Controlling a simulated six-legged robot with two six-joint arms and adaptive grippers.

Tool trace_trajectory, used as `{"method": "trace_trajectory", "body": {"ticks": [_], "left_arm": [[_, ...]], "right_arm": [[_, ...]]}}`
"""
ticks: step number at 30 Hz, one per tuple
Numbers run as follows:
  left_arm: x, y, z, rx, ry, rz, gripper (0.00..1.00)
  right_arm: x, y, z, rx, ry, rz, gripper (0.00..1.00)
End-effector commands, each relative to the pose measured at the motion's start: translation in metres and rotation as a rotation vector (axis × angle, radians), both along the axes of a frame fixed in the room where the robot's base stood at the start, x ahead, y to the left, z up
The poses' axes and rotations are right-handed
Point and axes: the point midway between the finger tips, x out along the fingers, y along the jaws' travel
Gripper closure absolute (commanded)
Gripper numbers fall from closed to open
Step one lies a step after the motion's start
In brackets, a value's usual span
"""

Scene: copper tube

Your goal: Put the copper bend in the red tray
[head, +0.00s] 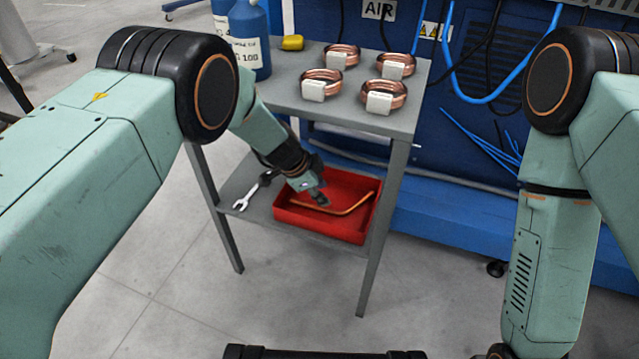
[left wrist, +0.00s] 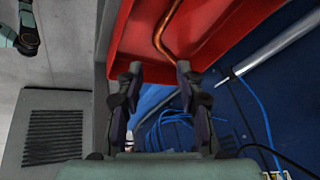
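The copper bend (head: 356,206), a thin bent tube, lies in the red tray (head: 345,234) on the lower shelf of a grey table. My left gripper (head: 320,199) points down into the tray, close to the bend, and partly covers it. In the left wrist view, the gripper's two fingers (left wrist: 158,70) stand apart with nothing between them. The copper bend (left wrist: 164,25) shows beyond the fingertips against the red tray (left wrist: 225,25). My right arm hangs at the right, and its gripper is out of view.
Several labelled copper coils (head: 320,84), a blue bottle (head: 250,40) and a yellow item (head: 291,43) are on the top shelf (head: 285,90). A wrench (head: 253,190) lies left of the tray. A table leg (head: 385,220) stands at the tray's right. Blue machinery (head: 450,215) is behind.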

Motion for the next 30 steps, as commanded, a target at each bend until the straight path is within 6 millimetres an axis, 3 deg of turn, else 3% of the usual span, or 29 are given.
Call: {"method": "trace_trajectory", "body": {"ticks": [12,16,20,24,30], "left_arm": [[-0.002,0.003,0.001,0.003,0.003,0.004,0.63],[-0.02,0.027,-0.018,0.042,0.056,0.088,0.63],[-0.071,0.084,-0.055,0.138,0.16,0.3,0.63],[-0.142,0.144,-0.084,0.234,0.244,0.548,0.63],[-0.247,0.201,-0.095,0.292,0.314,0.854,0.63]], "right_arm": [[0.0,0.0,0.001,0.0,0.0,0.0,0.63],[0.0,0.0,0.001,0.0,0.0,0.0,0.63],[0.0,0.0,0.001,0.0,0.0,0.0,0.63],[0.0,0.0,0.001,0.0,0.0,0.0,0.63],[0.0,0.0,0.001,0.0,0.0,0.0,0.63]]}}
